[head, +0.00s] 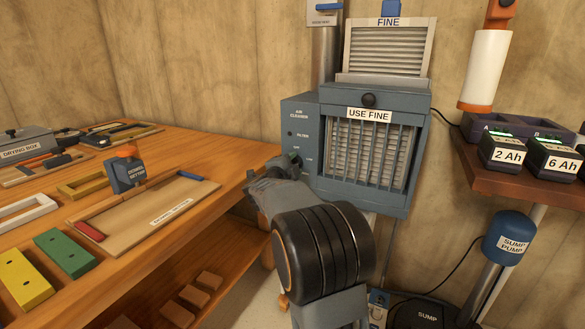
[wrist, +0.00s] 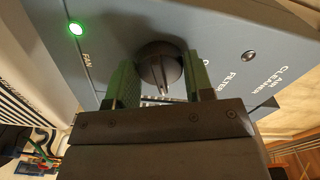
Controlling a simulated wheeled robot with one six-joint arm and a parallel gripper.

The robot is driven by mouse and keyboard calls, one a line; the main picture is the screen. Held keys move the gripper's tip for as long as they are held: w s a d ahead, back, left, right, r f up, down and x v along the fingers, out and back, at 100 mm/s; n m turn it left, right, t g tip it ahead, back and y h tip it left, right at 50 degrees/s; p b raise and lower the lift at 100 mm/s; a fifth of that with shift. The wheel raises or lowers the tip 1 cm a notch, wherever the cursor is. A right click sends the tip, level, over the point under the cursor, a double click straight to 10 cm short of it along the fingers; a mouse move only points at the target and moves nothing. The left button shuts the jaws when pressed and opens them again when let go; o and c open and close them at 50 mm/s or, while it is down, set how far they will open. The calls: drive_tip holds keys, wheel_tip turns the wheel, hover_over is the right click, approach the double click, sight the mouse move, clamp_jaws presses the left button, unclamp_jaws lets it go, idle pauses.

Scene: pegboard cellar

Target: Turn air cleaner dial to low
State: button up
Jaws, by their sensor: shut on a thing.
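The air cleaner (head: 318,185) is a blue-grey box on the wall with a "USE FINE" label on its grille. Its control panel (head: 299,120) is on the left part. In the wrist view the round dark dial (wrist: 160,62) sits between my gripper's two green-padded fingers (wrist: 160,82). My gripper is shut on the dial. A pale mark on the dial points down in that view, toward my gripper. In the head view my gripper (head: 272,180) is at the panel's lower part and hides most of the dial. The setting words around it are too small or covered to read.
A green lamp (wrist: 75,28) glows beside the "FAN" label. A wooden workbench (head: 215,150) with trays and blocks stands left. A battery shelf (head: 520,183) is at right, above a sump pump (head: 509,238). A filter marked "FINE" (head: 388,50) stands above the cleaner.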

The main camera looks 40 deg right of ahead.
idle(0.5)
drive_tip(key=o, duration=0.9)
drive_tip(key=shift+o, duration=0.2)
drive_tip(key=p+v, duration=0.3)
drive_tip(key=v, duration=1.1)
drive_tip(key=shift+p, duration=0.4)
drive_tip(key=shift+d, duration=0.1)
